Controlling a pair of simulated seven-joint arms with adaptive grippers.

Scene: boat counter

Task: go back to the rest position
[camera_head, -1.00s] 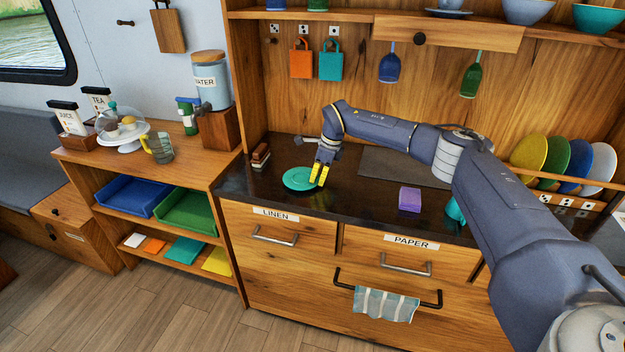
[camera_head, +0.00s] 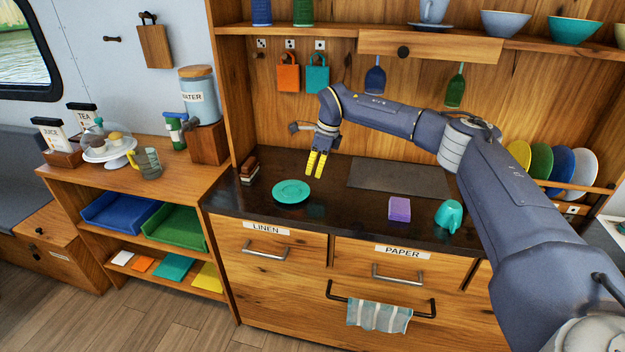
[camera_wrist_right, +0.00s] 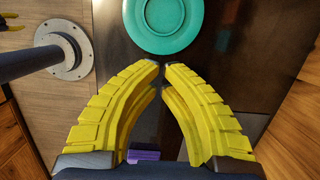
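My right gripper (camera_head: 317,164) is empty and held above the dark counter, to the right of and above the teal plate (camera_head: 291,190). In the right wrist view its yellow fingers (camera_wrist_right: 165,68) curve toward each other, with a narrow gap between the tips and nothing held. The teal plate lies flat on the counter and also shows at the top of the wrist view (camera_wrist_right: 165,25), apart from the fingers. My left arm is not in the head view. A small yellow-and-dark part at the wrist view's top left corner seems to be my left gripper (camera_wrist_right: 10,24), mostly cut off.
On the counter are a purple block (camera_head: 399,208), a teal mug (camera_head: 449,215), a grey mat (camera_head: 400,178) and a brown-and-white item (camera_head: 249,170). Bags and scoops hang behind; plates stand in a rack (camera_head: 566,190) at right. The shelf unit (camera_head: 185,185) stands left.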

